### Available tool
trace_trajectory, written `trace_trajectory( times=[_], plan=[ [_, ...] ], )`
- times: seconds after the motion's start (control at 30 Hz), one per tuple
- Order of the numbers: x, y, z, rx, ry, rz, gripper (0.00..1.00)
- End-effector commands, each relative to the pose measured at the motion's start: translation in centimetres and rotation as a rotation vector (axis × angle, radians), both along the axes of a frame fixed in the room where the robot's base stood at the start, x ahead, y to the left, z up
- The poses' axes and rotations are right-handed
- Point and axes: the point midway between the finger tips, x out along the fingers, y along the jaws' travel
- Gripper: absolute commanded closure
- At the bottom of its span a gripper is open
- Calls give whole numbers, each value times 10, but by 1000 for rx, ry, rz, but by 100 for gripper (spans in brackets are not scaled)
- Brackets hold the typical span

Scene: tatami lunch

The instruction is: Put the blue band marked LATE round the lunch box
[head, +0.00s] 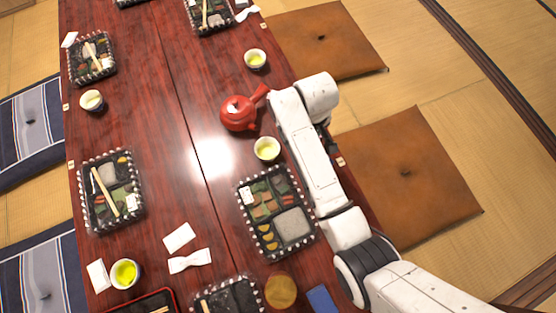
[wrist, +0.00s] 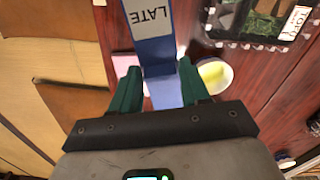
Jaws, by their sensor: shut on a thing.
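A blue band (wrist: 159,52) with a white label reading LATE is between the green fingers of my gripper (wrist: 158,78) in the wrist view. My gripper is shut on it. In the head view my arm hides the gripper and band at the table's right edge. A lunch box (head: 293,224) with several foods and a pale label lies flat on the table, left of my arm. Part of it shows at the upper right of the wrist view (wrist: 232,22), with a label reading TOFU. The band is apart from this box.
A tea cup (head: 266,149) stands just beyond the lunch box, with a red teapot (head: 238,114) farther on. A flat blue object (head: 321,300) and a round tan object (head: 281,292) lie nearer. Other lunch boxes (head: 111,190) line the table. Brown cushions (head: 407,185) lie on the floor.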

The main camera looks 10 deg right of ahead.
Motion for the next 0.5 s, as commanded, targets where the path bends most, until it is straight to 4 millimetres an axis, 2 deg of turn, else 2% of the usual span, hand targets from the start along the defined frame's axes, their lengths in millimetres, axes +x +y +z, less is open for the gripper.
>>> trace_trajectory(
  times=[0.03,0.3,0.5],
  plan=[
    [-11,10,18,-4,3,85,66],
    [-65,56,43,-9,9,540,66],
    [-105,79,57,-5,15,835,66]
  ],
)
